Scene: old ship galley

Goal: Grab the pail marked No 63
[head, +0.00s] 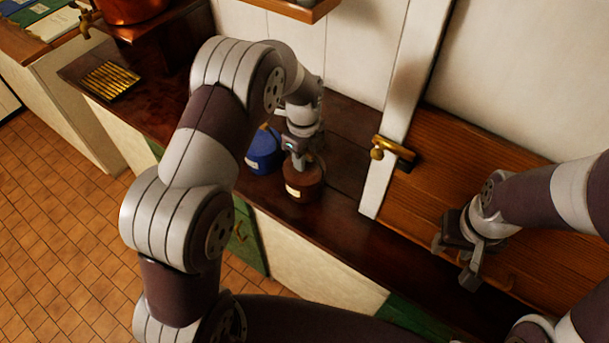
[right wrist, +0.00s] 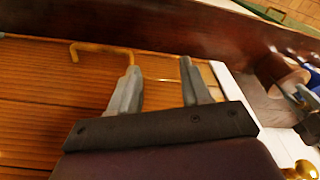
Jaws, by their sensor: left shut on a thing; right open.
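A brown pail (head: 304,184) with a pale label stands on the dark wooden counter in the head view; the label's number is too small to read. My left gripper (head: 298,165) points down over it and is shut at its top, seemingly on its handle. A blue pail (head: 263,155) with a small pale label stands just left of it, partly behind my left arm. My right gripper (head: 456,262) is open and empty over the brown planked board at the right. Its two fingers show apart in the right wrist view (right wrist: 160,66).
A brass latch (head: 390,152) sits on the white post right of the pails. A brass grate-like piece (head: 109,79) lies at the counter's left, below a copper pot (head: 132,8). A wooden shelf (head: 300,8) hangs above. The counter (head: 345,215) is clear right of the brown pail.

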